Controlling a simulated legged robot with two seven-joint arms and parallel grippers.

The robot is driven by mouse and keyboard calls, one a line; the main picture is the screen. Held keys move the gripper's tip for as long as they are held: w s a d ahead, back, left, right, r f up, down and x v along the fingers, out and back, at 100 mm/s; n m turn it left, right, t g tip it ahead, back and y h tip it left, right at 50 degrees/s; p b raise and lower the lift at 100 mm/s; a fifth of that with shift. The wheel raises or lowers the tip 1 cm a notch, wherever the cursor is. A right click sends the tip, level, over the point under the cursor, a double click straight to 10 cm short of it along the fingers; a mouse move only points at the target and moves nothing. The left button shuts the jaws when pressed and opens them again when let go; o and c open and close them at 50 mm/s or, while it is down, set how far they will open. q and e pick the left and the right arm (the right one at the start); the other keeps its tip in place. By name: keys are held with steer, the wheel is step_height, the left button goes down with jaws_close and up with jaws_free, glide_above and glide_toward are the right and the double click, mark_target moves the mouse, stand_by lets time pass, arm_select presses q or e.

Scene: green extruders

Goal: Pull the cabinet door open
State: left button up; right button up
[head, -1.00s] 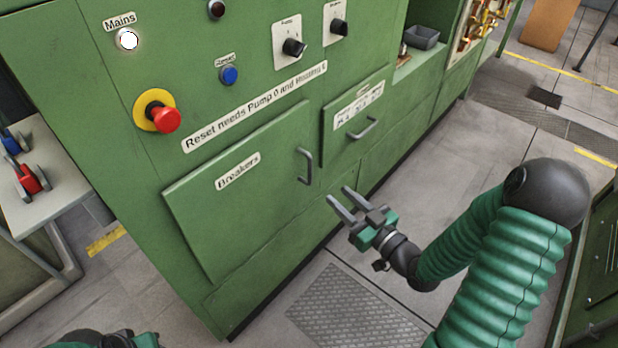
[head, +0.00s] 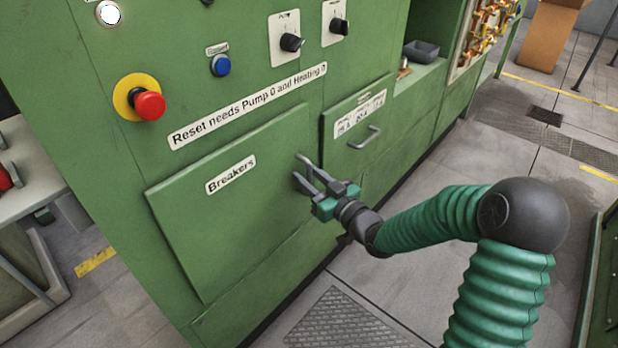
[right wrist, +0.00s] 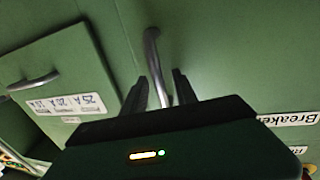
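The green cabinet door labelled "Breakers" (head: 228,215) is closed flush in the cabinet front. Its grey handle sits at the door's upper right edge and is largely hidden by my right gripper (head: 304,172) in the head view. In the right wrist view the handle (right wrist: 153,60) runs down between the two dark fingers (right wrist: 160,92), with some space to either side. The fingers are apart around it. The handle's lower end is hidden behind the gripper body. My left gripper is not in view.
A smaller door with its own handle (head: 366,138) is just right of the gripper. The red emergency button (head: 149,106), blue button (head: 221,65) and black knobs (head: 291,42) are above. Floor is clear in front, with a metal plate (head: 350,325).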

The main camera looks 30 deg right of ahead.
jaws_close()
stand_by(1.3)
